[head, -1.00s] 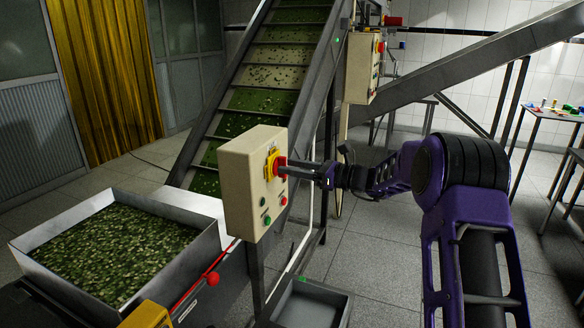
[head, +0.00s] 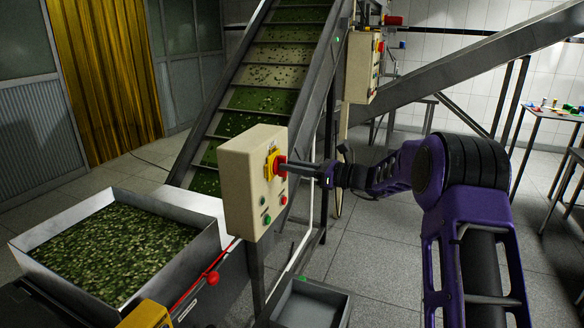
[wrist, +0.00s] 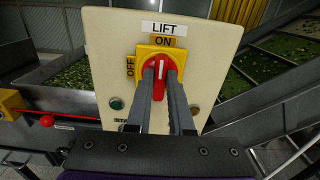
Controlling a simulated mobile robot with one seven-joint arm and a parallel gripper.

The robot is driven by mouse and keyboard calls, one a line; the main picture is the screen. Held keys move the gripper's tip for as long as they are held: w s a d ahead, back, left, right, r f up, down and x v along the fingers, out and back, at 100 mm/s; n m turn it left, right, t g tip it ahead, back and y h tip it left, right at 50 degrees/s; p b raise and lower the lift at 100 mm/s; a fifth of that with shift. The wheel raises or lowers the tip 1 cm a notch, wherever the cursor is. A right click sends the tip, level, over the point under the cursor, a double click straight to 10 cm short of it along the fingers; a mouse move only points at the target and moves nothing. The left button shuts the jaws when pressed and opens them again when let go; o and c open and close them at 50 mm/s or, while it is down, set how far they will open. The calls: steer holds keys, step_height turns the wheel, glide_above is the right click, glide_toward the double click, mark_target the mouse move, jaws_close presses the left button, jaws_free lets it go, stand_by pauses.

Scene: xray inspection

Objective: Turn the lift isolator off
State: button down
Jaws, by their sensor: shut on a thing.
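The lift isolator is a red rotary knob (wrist: 158,92) on a yellow plate (wrist: 144,54), under a "LIFT" label (wrist: 164,28). Its white line points up to "ON" (wrist: 164,41); "OFF" (wrist: 130,67) is at the left. It sits on the front of a cream control box (head: 243,186) in the head view. My gripper (head: 287,167) reaches it from the right. In the wrist view the two fingers are shut on the knob, one on each side, and hide part of it.
A green button (wrist: 116,103) is below left of the knob; others are partly hidden by the fingers. A hopper (head: 60,275) of green pieces stands left, an inclined conveyor (head: 262,98) behind, a grey tray (head: 310,305) below. Another control box (head: 360,68) stands farther back.

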steer(key=shift+f, duration=0.1)
steer(key=n+b, duration=0.2)
steer(key=n, duration=0.4)
steer(key=n+b, duration=0.3)
steer(key=n, duration=0.2)
steer(key=n+b, duration=0.3)
steer(key=n, duration=0.3)
steer(key=shift+s+a+f+n, duration=0.1)
steer(key=shift+s+f+n, duration=0.1)
steer(key=shift+s+n, duration=0.1)
stand_by(0.3)
steer(key=c, duration=0.8)
jaws_free()
